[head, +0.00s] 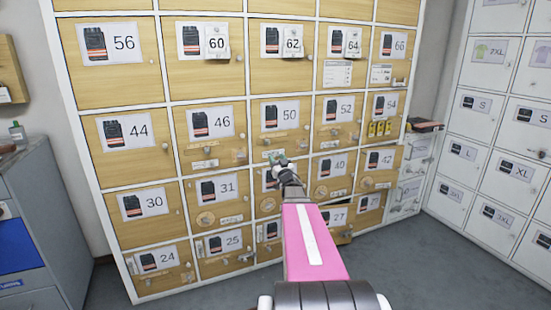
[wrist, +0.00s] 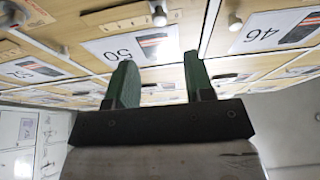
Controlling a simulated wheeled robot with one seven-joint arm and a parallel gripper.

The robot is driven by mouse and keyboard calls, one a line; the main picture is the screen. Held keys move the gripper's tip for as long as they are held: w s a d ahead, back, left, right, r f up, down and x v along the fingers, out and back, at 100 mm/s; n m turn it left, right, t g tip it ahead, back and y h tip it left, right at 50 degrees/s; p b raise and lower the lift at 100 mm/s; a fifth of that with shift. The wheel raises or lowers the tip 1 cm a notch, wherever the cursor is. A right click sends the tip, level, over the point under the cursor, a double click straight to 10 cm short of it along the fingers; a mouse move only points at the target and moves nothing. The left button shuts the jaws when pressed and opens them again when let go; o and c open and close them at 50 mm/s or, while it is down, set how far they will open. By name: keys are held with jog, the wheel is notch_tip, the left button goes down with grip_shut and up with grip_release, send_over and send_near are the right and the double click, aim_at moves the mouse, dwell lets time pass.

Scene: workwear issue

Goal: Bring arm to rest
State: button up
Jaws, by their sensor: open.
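My arm (head: 312,245), pink with a white stripe, reaches forward and up towards the middle of the wooden locker wall. My gripper (head: 277,158) ends in front of the locker doors, just below the door marked 50 (head: 281,115). In the wrist view my gripper (wrist: 157,85) shows two green fingers set well apart, with nothing held between them. The doors marked 50 (wrist: 130,45) and 46 (wrist: 275,30) appear upside down beyond the fingers. I cannot tell the exact gap between the fingertips and the doors.
The locker wall (head: 244,90) has round knobs sticking out. A low door by number 27 (head: 338,238) seems slightly ajar. White lockers (head: 492,150) stand at the right, a grey-blue cabinet (head: 40,225) at the left. Grey floor (head: 400,262) is clear at lower right.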

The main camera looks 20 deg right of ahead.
dwell(0.3)
jog(key=s+a+f+m+g+h, duration=0.2)
jog(key=s+a+f+g, duration=0.2)
jog(key=a+f+g, duration=0.3)
jog(key=s+a+f+m+g+h, duration=0.1)
jog(key=s+a+f+g, duration=0.2)
jog(key=a+f+g, duration=0.45)
jog(key=s+a+f+n+g+y, duration=0.1)
jog(key=s+a+f+g, duration=0.3)
jog(key=s, duration=0.6)
jog(key=s+a+f+n+g+y, duration=0.2)
jog(key=s+a+f+g, duration=0.2)
jog(key=s+a, duration=0.5)
jog(key=shift+s+f, duration=0.65)
jog(key=shift+f, duration=0.1)
